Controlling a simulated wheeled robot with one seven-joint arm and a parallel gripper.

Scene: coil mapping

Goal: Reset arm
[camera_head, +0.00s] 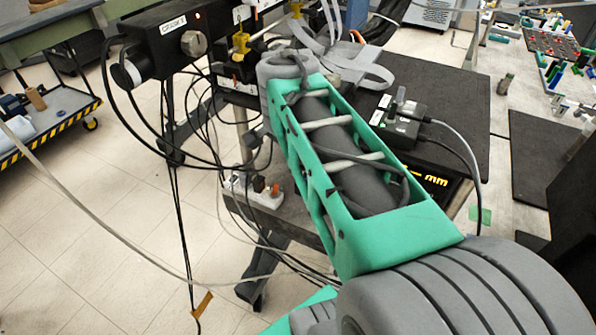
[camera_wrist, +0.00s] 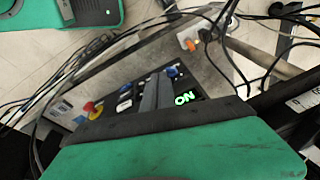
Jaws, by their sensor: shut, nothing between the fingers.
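My gripper (camera_wrist: 157,92) shows in the wrist view as a narrow grey shape beyond the green cover of my wrist. Its fingers are together and hold nothing. It is in front of a dark panel with a lit green ON display (camera_wrist: 185,98) just right of it. I cannot tell whether it touches the panel. In the head view my green and grey arm reaches up from the lower right toward the bench equipment. The fingertips are hard to make out there.
A black CRANK 2 box (camera_head: 172,38) with hanging cables stands left of my arm. A small black box with plugged cables (camera_head: 398,122) and a lit yellow display (camera_head: 434,180) are on the right. A power strip (camera_head: 255,190) is on the left. Tiled floor lies open at lower left.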

